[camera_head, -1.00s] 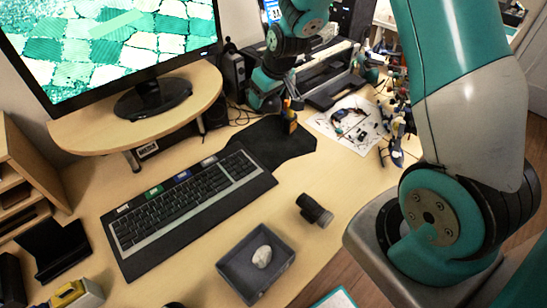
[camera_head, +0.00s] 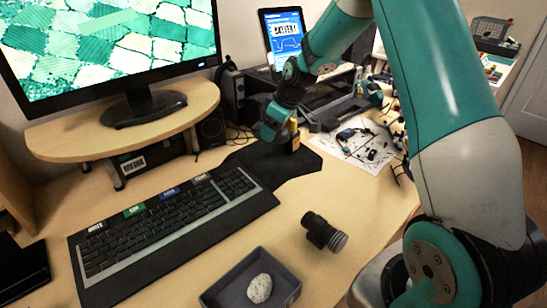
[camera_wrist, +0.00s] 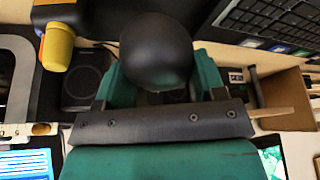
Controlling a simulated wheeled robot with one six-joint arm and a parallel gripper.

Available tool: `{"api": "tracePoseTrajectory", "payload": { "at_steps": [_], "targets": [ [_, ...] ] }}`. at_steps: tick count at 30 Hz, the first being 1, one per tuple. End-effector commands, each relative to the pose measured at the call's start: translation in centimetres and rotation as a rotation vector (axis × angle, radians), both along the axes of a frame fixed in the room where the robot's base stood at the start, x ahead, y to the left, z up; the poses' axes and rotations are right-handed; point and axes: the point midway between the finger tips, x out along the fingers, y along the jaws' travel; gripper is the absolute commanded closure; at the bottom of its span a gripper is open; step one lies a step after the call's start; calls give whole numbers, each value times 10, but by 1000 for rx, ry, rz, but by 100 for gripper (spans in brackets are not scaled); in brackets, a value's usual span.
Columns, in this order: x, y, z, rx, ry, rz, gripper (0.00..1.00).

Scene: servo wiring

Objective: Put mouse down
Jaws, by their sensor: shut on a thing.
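The mouse (camera_wrist: 155,48) is a dark, smooth, rounded thing in the wrist view. My gripper (camera_wrist: 156,82) is shut on it, with a teal finger at each side. In the head view my gripper (camera_head: 277,122) is at the back edge of the black mat (camera_head: 268,163), close to a small yellow object (camera_head: 294,133). I cannot make out the mouse in the head view. Whether it touches any surface cannot be told.
A keyboard (camera_head: 170,225) lies left of the mat. A monitor stand (camera_head: 130,125), a dark speaker (camera_wrist: 88,80) and cables are behind. A dark cylinder (camera_head: 323,232) and a grey tray (camera_head: 222,293) with a pale stone (camera_head: 259,288) are in front. The mat's front part looks clear.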

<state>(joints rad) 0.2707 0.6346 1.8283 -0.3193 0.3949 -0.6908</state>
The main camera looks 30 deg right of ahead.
Motion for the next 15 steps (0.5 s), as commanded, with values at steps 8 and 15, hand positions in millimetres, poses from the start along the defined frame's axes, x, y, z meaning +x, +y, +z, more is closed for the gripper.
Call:
{"api": "tracePoseTrajectory", "payload": {
  "at_steps": [8,15],
  "targets": [
    [0,0,-49,-1,1,0,63],
    [-1,0,-73,0,2,-1,63]
  ]
}}
